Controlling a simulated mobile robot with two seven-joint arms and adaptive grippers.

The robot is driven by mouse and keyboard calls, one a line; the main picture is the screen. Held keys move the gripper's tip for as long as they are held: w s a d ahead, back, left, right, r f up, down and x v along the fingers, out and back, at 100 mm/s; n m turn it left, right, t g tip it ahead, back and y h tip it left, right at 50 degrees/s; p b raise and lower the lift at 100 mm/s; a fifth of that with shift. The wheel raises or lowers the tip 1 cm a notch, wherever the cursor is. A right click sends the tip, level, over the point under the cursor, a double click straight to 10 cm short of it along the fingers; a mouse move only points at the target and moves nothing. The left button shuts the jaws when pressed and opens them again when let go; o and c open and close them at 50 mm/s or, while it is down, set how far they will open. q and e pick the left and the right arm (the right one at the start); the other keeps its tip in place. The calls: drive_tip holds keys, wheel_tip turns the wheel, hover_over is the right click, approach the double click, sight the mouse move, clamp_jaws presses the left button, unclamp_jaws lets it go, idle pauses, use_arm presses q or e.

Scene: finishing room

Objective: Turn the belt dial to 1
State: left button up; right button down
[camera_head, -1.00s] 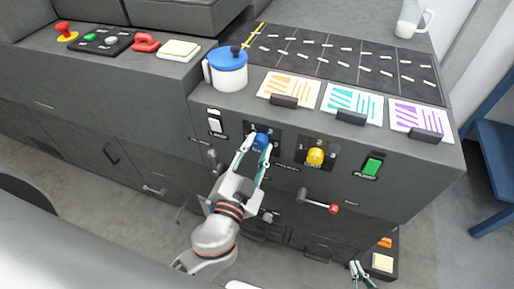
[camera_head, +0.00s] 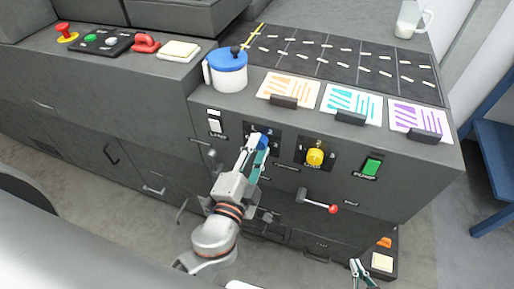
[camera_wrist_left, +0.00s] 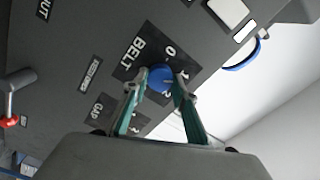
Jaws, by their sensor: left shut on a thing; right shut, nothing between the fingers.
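The blue belt dial (camera_head: 262,142) is on the front panel, below the blue-lidded pot. In the left wrist view the dial (camera_wrist_left: 160,78) sits on a black plate lettered BELT, with a 0 and a 1 beside it. My left gripper (camera_head: 259,146) is shut on the dial, one finger on each side; it also shows in the left wrist view (camera_wrist_left: 161,88). The dial's exact pointer setting is hard to read. My right gripper (camera_head: 361,271) is shut and empty at the lower right, low in front of the cabinet.
A yellow dial (camera_head: 314,157) and a green switch (camera_head: 371,167) are to the right on the panel. A white switch (camera_head: 215,123) is to the left. A red-tipped lever (camera_head: 318,203) juts out below. The blue-lidded pot (camera_head: 226,76) stands on the top near the edge.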

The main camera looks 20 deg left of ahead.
use_arm(q)
drive_tip(key=shift+r, duration=0.1)
drive_tip(key=o, duration=1.1)
drive_tip(key=shift+s, duration=0.5)
drive_tip(key=s, duration=1.1)
drive_tip(key=shift+a, duration=0.15)
drive_tip(key=a+f+n+g, duration=0.2)
drive_tip(key=f+n, duration=0.1)
drive_tip(key=f, duration=0.5)
drive_tip(key=s+a+f+n+g+h, duration=0.1)
drive_tip(key=a+f+n+g, duration=0.1)
drive_tip(key=f, duration=0.7)
drive_tip(key=a+f+n+g+h, duration=0.1)
drive_tip(key=f+n+g, duration=0.2)
drive_tip(key=f, duration=0.5)
drive_tip(key=shift+s+a+f+n+g, duration=0.25)
drive_tip(key=shift+a+f+n+g, duration=0.05)
drive_tip(key=shift+a+f+n, duration=0.1)
